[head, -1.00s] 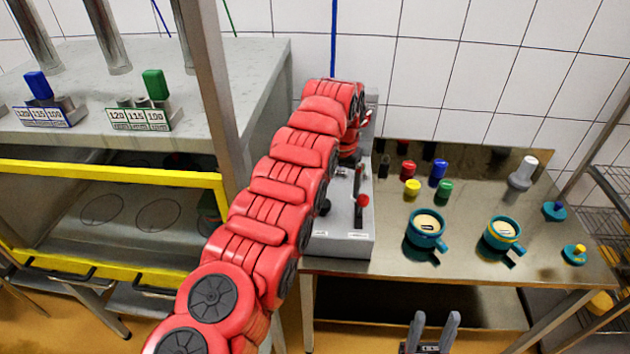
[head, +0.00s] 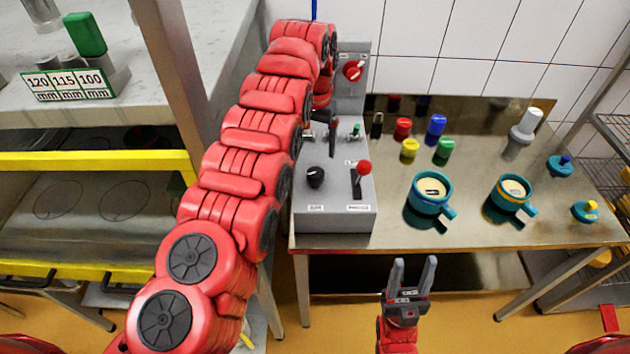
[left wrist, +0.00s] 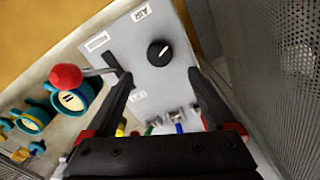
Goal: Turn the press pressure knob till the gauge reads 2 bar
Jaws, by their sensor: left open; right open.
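The grey press control box (head: 335,213) stands at the left end of the steel table. A round black knob with a white mark (head: 316,176) is on its top; the knob shows in the left wrist view too (left wrist: 159,53). Beside it is a red-ball lever (head: 363,169). My left gripper (head: 328,130) is above the box behind the knob, open and empty; in the left wrist view its fingers (left wrist: 160,76) stand apart, with the knob beyond the gap. My right gripper (head: 412,272) is open and empty before the table's front edge. I make out no gauge dial.
An upright grey panel with a red knob (head: 353,70) rises behind the box. Several coloured caps, two teal moulds (head: 432,191) (head: 511,195) and a white-topped item (head: 525,126) stand to its right. A post (head: 178,90) and yellow-framed cabinet are left.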

